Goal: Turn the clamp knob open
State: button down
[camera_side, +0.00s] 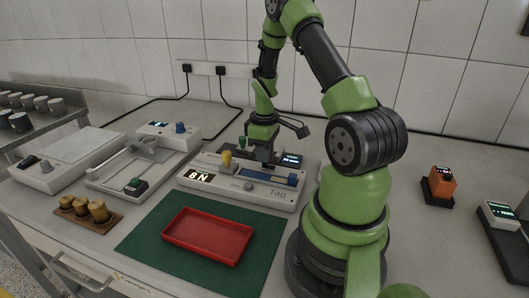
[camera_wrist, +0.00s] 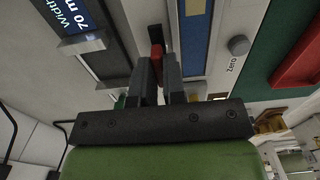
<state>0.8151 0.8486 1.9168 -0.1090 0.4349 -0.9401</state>
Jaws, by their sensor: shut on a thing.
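The tester (camera_side: 245,190) is a pale grey unit with a lit "8 N" display, a blue strip and the word "Tag". My gripper (camera_side: 263,155) reaches down onto its rear middle part. In the wrist view my gripper (camera_wrist: 160,72) has its two dark fingers close together on a small red knob (camera_wrist: 156,50), shut on it. The red knob stands by a dark slot in the grey body. The wrist view cuts off much of the tester, and in the side view the gripper hides the red knob.
A yellow knob (camera_side: 227,157) and a green knob (camera_side: 242,143) stand left of the gripper. A red tray (camera_side: 208,236) lies on a green mat (camera_side: 150,240) in front. Brass weights (camera_side: 82,207) and a pale balance (camera_side: 60,160) are at left. An orange device (camera_side: 440,183) is at right.

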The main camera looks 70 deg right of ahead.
jog(key=c, duration=1.2)
grip_release()
notch_tip(320, 180, up, 10)
jog(key=a+r+m+t, duration=0.1)
jog(key=a+r+t, duration=0.1)
jog(key=a+r, duration=0.6)
jog(key=a+r+m+t, duration=0.25)
jog(key=a+r, duration=0.35)
jog(key=a, duration=0.4)
jog(key=s+a+r+t+y, duration=0.1)
jog(key=s+a+t+y, duration=0.1)
jog(key=s+a, duration=0.4)
jog(key=shift+s+a+r+m+t, duration=0.2)
jog(key=shift+s+a+m+t, duration=0.15)
jog(key=shift+a, duration=0.2)
